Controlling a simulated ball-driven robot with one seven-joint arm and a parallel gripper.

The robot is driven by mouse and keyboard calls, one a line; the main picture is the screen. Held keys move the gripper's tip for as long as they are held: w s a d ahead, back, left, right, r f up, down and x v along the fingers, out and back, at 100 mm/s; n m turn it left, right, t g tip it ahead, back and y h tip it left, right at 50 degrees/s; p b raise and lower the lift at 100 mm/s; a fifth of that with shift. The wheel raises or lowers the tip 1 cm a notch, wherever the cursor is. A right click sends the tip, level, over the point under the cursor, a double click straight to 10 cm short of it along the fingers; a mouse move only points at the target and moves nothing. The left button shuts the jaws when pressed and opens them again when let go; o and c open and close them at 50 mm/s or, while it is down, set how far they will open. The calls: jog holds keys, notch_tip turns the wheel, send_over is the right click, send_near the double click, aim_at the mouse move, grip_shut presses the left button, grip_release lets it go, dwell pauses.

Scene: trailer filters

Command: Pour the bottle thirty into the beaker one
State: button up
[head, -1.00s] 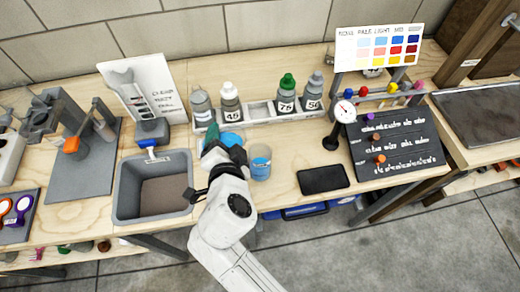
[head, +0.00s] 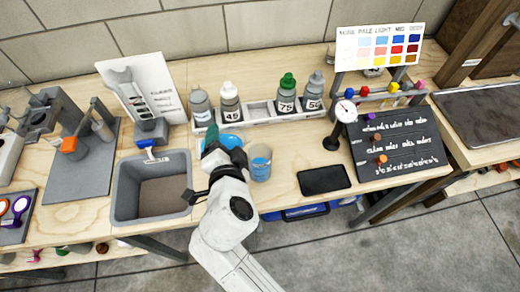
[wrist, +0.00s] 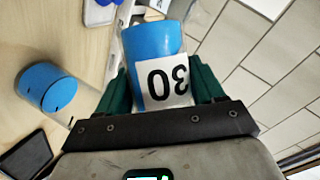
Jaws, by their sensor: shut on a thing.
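My gripper (head: 224,150) is shut on bottle thirty. In the wrist view its green fingers flank the clear bottle (wrist: 152,42), which has blue contents and a white label reading 30, upside down in that picture. In the head view the bottle shows only as a blue patch (head: 232,141) behind the fingers; its tilt is hard to tell. The beaker (head: 260,163), clear with blue contents, stands on the bench just right of my gripper. In the wrist view the beaker (wrist: 45,88) is at left, apart from the bottle. I see no stream between them.
A white rack (head: 262,112) behind holds several grey bottles, including 45 and 75, with an empty slot between. A grey sink (head: 152,187) lies left of my gripper. A black slab (head: 324,179) and a dial gauge (head: 345,111) stand right of the beaker.

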jog(key=shift+a+f+b, duration=0.1)
jog(key=shift+f+b, duration=0.15)
jog(key=shift+b, duration=0.05)
dwell(0.4)
jog(key=shift+a+r+m+y, duration=0.1)
jog(key=shift+r+m+y, duration=0.5)
jog(key=shift+m, duration=0.2)
dwell(1.7)
jog(key=shift+f+m+t+y+b, duration=0.3)
jog(key=shift+m+y+b, duration=0.15)
jog(key=shift+m, duration=0.15)
dwell(1.9)
jog(key=shift+d+r+m+b, duration=0.25)
jog(key=shift+r+m+b, duration=0.25)
jog(key=shift+b, duration=0.75)
dwell(0.7)
jog(key=shift+r+p, duration=0.1)
jog(key=shift+p, duration=0.4)
jog(key=p, duration=0.1)
jog(key=n+p, duration=0.1)
jog(key=shift+a+f+h+p, duration=0.2)
jog(key=shift+a+h+p, duration=0.05)
jog(key=shift+a+p, duration=0.1)
jog(key=shift+r+n+p, duration=0.2)
jog(key=shift+n+p, duration=0.1)
jog(key=shift+n, duration=0.3)
jog(key=shift+d+f+n+h+b, duration=0.2)
jog(key=shift+f+n+h+b, duration=0.25)
jog(key=shift+f, duration=0.25)
